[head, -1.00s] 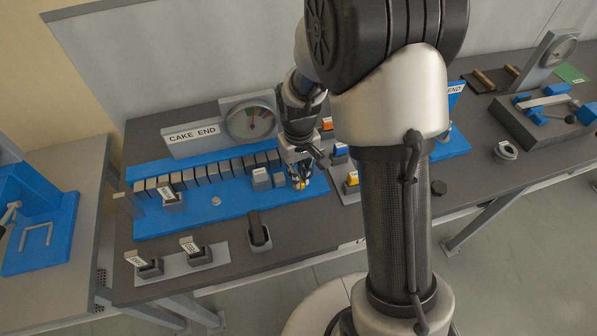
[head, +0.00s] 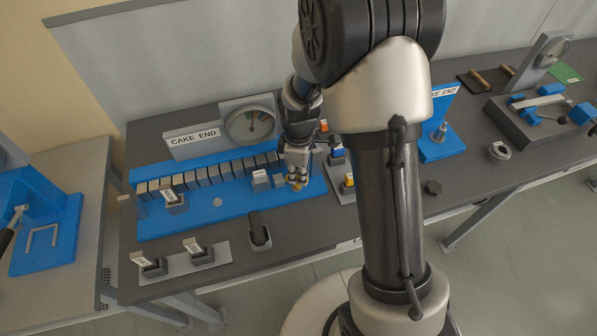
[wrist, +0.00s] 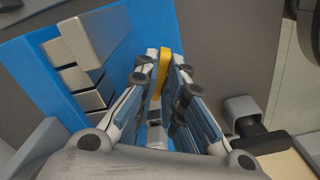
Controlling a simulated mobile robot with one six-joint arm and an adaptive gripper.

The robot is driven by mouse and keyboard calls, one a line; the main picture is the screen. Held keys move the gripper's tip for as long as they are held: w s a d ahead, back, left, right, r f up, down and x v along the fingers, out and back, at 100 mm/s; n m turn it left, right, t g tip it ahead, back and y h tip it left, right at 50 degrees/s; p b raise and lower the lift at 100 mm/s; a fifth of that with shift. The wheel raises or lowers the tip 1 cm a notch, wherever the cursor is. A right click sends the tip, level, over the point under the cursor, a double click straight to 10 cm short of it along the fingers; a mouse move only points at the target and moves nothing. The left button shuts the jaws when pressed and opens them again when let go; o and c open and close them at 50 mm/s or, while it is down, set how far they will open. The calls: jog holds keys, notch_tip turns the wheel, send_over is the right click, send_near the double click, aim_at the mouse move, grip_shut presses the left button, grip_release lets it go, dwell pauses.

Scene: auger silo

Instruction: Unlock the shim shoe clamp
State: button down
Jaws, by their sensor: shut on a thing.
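My gripper (head: 297,181) is low over the right end of a blue base plate (head: 225,207) in the head view. In the wrist view, my gripper (wrist: 161,98) has its two fingers on either side of a narrow yellow lever (wrist: 163,66) and is shut on it. The yellow lever's tip also shows just below the fingers in the head view (head: 297,188). The fingers hide its lower part. I cannot tell whether the clamp is locked.
A row of grey blocks (head: 203,177) lines the blue plate, with a dial gauge (head: 250,125) behind. A black lever (head: 257,230) and small labelled holders stand in front. A tray with coloured pieces (head: 338,155) is close on the right.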

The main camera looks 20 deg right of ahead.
aim_at(298, 176)
jog(key=n, duration=0.5)
jog(key=shift+w+p, duration=0.2)
jog(key=shift+p, duration=0.2)
jog(key=shift+n, duration=0.4)
jog(key=c, duration=1.7)
grip_release()
jog(key=shift+r, duration=6)
